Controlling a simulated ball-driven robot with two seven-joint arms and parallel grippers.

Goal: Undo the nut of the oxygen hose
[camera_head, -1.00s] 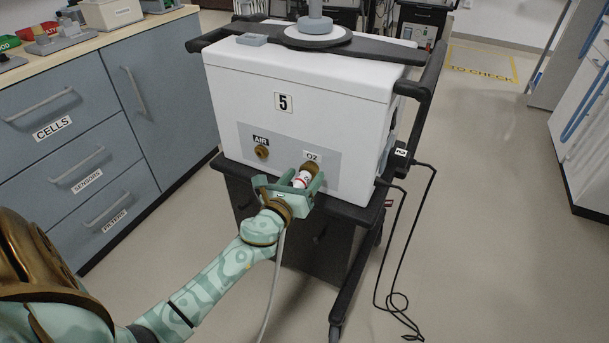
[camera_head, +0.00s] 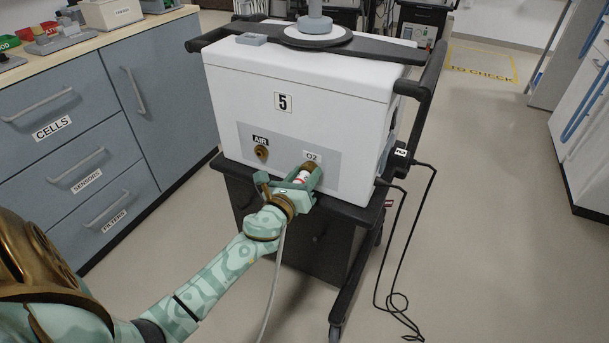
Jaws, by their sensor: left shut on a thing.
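The white ventilator (camera_head: 300,90) marked 5 stands on a dark cart. On its front panel are a brass AIR port (camera_head: 261,153) and, to the right under the O2 label, the brass nut (camera_head: 309,167) of the oxygen hose. My left gripper (camera_head: 305,178) is at the O2 port, shut on the hose end, with a white and red part (camera_head: 301,177) showing between its fingers. The pale oxygen hose (camera_head: 273,285) hangs down below the gripper. The fingers partly hide the nut. My right gripper is not in view.
A blue-grey drawer cabinet (camera_head: 75,135) stands at the left, with trays on its worktop. Black cables (camera_head: 401,240) hang and coil at the cart's right. The floor at the right is open, up to a white cabinet (camera_head: 590,130).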

